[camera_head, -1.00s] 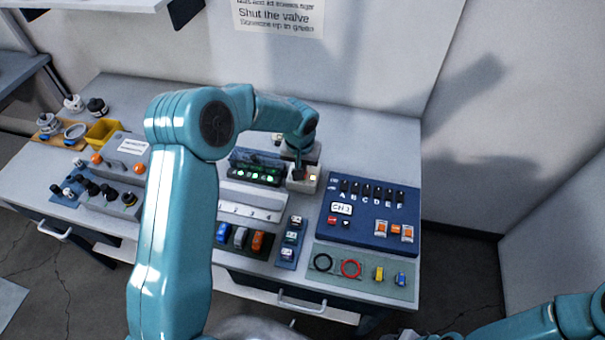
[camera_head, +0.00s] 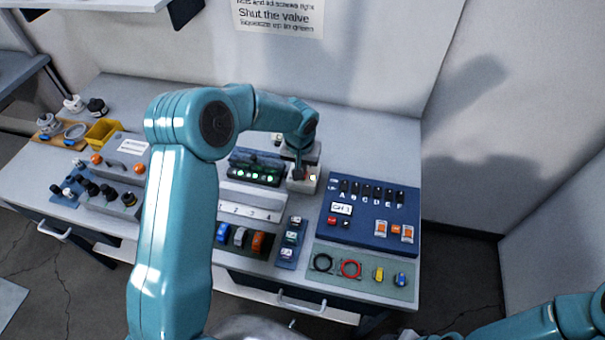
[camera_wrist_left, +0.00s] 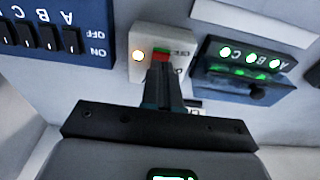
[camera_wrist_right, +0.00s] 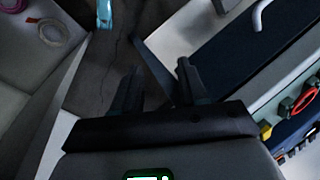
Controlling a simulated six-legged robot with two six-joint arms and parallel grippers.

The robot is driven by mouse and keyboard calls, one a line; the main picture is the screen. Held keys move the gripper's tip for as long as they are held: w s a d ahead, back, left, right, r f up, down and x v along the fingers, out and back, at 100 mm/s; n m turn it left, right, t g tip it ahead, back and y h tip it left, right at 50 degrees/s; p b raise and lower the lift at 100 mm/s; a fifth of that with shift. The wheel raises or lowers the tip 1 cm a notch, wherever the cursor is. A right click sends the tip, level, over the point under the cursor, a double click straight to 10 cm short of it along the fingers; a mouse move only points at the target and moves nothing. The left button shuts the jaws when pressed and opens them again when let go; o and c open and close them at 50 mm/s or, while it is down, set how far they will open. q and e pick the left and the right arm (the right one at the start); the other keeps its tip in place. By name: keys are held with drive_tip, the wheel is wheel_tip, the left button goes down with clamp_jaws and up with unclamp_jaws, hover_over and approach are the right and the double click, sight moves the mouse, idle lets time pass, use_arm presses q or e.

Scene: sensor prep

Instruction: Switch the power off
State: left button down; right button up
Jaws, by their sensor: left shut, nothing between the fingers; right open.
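The box (camera_head: 306,186) also shows at the back middle of the bench in the head view. My left gripper (camera_wrist_left: 162,72) is shut and empty, its tips at the rocker and partly covering it. Whether they touch it I cannot tell. My right gripper (camera_wrist_right: 158,78) is open and empty over the floor, away from the bench; only its arm shows in the head view.
A dark panel with lit green lamps (camera_head: 257,171) stands left of the switch box. A blue panel with lettered switches (camera_head: 357,232) lies to its right. A green mat (camera_head: 338,283) holds rings and small parts.

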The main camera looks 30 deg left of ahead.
use_arm(q)
drive_tip(key=shift+f+b, duration=0.9)
idle(0.5)
drive_tip(key=shift+r, duration=0.1)
drive_tip(key=shift+r+p, duration=1.7)
drive_tip(key=shift+r, duration=1.75)
drive_tip(key=shift+s, duration=0.1)
